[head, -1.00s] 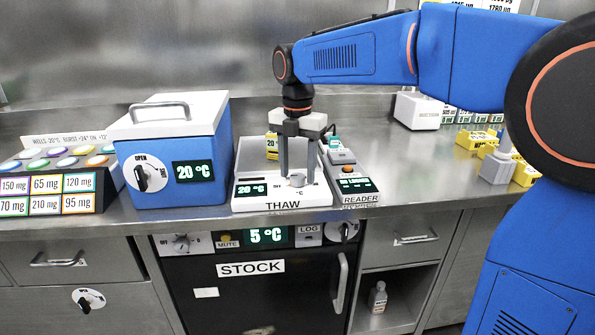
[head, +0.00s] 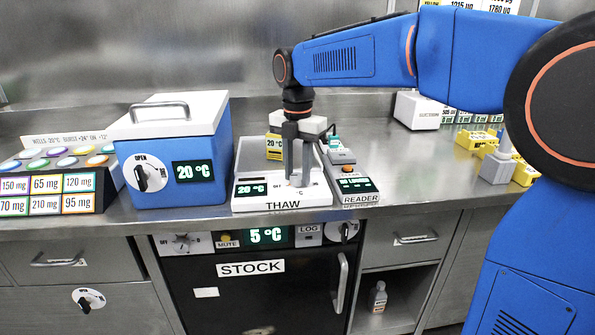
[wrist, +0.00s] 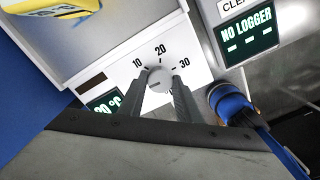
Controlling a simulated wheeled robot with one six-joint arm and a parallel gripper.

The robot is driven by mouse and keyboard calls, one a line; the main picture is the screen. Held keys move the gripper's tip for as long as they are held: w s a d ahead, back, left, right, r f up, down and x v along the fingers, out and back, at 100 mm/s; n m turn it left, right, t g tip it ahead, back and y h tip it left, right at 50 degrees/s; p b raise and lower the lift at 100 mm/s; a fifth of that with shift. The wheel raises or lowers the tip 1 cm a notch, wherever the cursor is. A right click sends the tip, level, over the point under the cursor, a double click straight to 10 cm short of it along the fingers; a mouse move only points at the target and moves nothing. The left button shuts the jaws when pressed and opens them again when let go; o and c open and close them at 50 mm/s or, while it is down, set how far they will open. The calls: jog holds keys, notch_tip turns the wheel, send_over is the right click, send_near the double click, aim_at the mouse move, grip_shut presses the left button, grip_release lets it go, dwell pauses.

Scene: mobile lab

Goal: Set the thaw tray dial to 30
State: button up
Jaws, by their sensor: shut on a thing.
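The thaw tray (head: 305,200) is a white box on the bench, labelled THAW, and its small display (head: 251,189) reads 20 °C. Its round grey dial (wrist: 160,79) shows in the wrist view, with printed marks 10, 20 and 30 around it. A short dark line on the knob points toward the lower left in that view. My gripper (head: 298,182) points down at the tray's front right. In the wrist view its two fingers (wrist: 162,92) sit on either side of the dial, shut on it. In the head view the fingers mostly hide the dial.
The reader (head: 357,187) stands close against the tray's right side; its screen (wrist: 247,42) says NO LOGGER. A blue cooler box (head: 205,155) stands close on the left. A yellow block (head: 274,143) sits at the tray's back.

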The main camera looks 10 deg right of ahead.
jog(key=m, duration=0.4)
jog(key=shift+m, duration=0.4)
jog(key=m, duration=1.3)
jog(key=shift+m, duration=0.3)
jog(key=m, duration=1.2)
jog(key=shift+m, duration=2.3)
